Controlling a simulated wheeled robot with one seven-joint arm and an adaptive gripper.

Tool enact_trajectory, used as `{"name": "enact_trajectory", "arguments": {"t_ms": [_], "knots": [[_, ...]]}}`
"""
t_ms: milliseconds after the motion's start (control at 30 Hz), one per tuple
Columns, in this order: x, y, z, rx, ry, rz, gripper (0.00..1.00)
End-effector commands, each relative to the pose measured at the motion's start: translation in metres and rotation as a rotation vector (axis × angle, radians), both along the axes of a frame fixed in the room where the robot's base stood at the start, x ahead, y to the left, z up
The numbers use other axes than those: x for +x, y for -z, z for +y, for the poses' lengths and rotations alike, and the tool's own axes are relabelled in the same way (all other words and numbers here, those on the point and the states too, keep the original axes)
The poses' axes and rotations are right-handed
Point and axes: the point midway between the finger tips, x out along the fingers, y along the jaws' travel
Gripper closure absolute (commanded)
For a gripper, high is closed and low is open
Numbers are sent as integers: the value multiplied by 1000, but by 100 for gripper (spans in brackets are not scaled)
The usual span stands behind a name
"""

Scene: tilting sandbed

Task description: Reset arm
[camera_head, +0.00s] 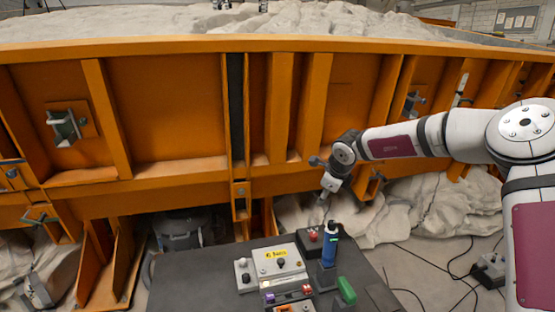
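My arm reaches in from the right of the head view, bent at a large white joint, with its forearm pointing left. My gripper (325,198) hangs at the end of the arm, pointing down, in front of the orange wall and a little above and behind the table. It is small in the picture, and I cannot make out whether its fingers are apart. I see nothing clearly held in it.
A dark table (195,280) in front bears a control box with a yellow label (277,254), a blue bottle-like item (329,250) and a green item (346,291). The orange sandbed wall (170,120) stands behind. Cables (455,270) lie on the floor at right.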

Motion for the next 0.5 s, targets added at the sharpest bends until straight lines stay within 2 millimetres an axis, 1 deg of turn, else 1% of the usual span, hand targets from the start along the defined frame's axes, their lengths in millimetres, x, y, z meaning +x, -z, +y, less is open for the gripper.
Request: {"name": "enact_trajectory", "arguments": {"t_ms": [33, 100, 167, 200, 267, 300, 367, 400, 467, 500], "knots": [[3, -24, 8, -84, -70, -79, 54], [6, -52, 20, -181, -167, -180, 54], [5, -75, 32, -261, -256, -258, 54], [2, -90, 41, -311, -318, -306, 54], [-4, -112, 56, -382, -414, -371, 54], [-10, -125, 65, -427, -479, -409, 54], [-22, -144, 80, -493, -580, -460, 54], [-32, -155, 90, -535, -647, -489, 54], [-48, -170, 103, -594, -750, -525, 54], [-61, -178, 112, -631, -817, -542, 54]]}}
